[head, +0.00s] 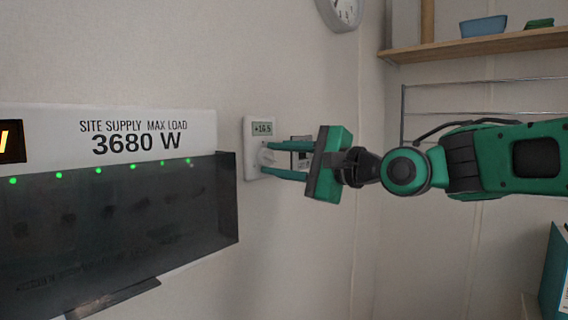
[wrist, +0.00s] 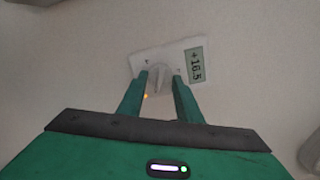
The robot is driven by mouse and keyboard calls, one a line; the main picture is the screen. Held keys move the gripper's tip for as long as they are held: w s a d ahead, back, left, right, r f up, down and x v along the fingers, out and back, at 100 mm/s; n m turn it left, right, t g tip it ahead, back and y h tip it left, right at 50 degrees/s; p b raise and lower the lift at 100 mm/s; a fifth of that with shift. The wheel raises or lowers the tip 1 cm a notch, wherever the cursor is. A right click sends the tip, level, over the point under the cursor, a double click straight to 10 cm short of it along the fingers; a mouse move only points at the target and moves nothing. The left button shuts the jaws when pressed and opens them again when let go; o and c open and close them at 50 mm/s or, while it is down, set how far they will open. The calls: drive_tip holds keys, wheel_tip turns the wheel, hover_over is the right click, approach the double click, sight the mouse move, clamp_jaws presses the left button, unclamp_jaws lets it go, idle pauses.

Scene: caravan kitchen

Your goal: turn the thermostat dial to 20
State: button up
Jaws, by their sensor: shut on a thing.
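The white thermostat (head: 250,166) is mounted on the wall, and its small display (head: 262,129) reads about +16.5. The wrist view shows the thermostat (wrist: 150,58) turned on its side, with the display (wrist: 195,65) reading +16.5. The round white dial (head: 267,156) is below the display. My green gripper (head: 268,160) reaches in from the right, with its two fingers above and below the dial's raised grip. In the wrist view the fingers (wrist: 161,78) are on either side of the pale grip (wrist: 160,76), shut on it. The fingers cover part of the dial.
A supply panel (head: 150,125) marked 3680 W with a dark cover juts out left of the thermostat. A small wall plate (head: 301,146) is behind my fingers. A clock (head: 342,10), a shelf (head: 470,47) and a wire rack (head: 480,84) are above and right.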

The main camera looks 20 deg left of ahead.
drive_tip(key=shift+a+f+m, duration=0.1)
drive_tip(key=shift+f+m, duration=0.05)
drive_tip(key=shift+m, duration=0.45)
drive_tip(key=shift+s, duration=0.1)
drive_tip(key=o, duration=1)
drive_tip(key=shift+d, duration=0.35)
drive_tip(key=v, duration=1)
drive_tip(key=shift+d+f, duration=0.1)
